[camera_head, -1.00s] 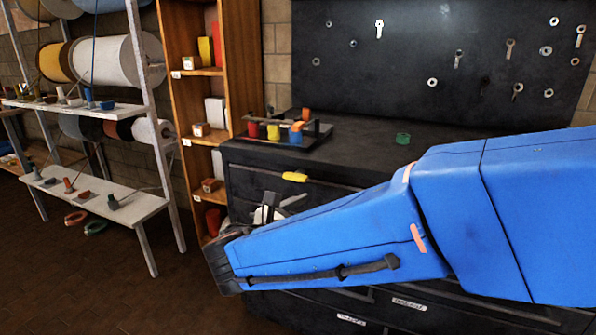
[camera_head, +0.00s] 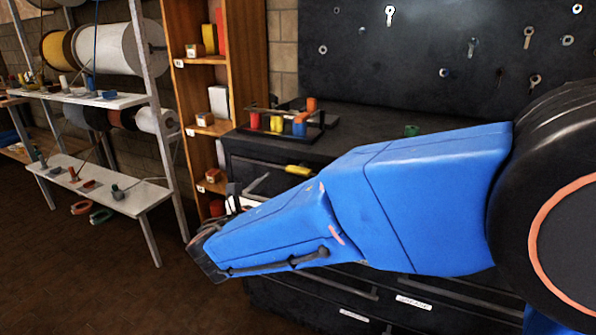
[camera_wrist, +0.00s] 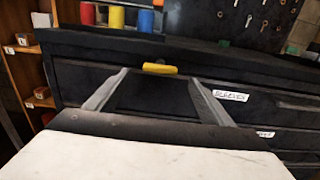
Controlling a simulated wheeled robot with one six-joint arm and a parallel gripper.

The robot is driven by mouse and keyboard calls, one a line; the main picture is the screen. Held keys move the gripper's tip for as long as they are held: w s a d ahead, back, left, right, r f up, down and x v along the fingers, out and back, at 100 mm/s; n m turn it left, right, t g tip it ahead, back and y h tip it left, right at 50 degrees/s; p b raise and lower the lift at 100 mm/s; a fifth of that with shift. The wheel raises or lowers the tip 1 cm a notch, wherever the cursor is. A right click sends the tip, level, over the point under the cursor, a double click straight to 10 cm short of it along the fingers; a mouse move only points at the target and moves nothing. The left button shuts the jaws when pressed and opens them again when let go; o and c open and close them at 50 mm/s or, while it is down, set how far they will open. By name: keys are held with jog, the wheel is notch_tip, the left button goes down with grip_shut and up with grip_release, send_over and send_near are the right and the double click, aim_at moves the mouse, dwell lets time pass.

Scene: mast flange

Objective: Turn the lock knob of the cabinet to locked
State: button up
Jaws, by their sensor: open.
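The yellow lock knob (camera_head: 298,170) is a short bar on the upper front of the dark cabinet (camera_head: 262,160), near its left end. In the wrist view the knob (camera_wrist: 160,68) lies nearly horizontal, just under the worktop edge. My gripper (camera_wrist: 158,78) is open and empty. Its two grey fingers point toward the cabinet front, with the knob framed between their tips. The fingers look apart from the knob, though the remaining distance is hard to judge. In the head view my blue arm hides much of the cabinet front and most of the gripper.
A rack with red, yellow and blue cylinders (camera_head: 299,124) stands on the worktop above the knob. A green roll (camera_head: 411,130) lies further right. A wooden shelf (camera_head: 246,60) adjoins the cabinet's left side. A spool rack (camera_head: 150,195) stands further left, with open floor before it.

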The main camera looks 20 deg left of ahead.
aim_at(296, 172)
jog(key=w, duration=0.9)
jog(key=shift+d, duration=0.4)
jog(key=c, duration=1)
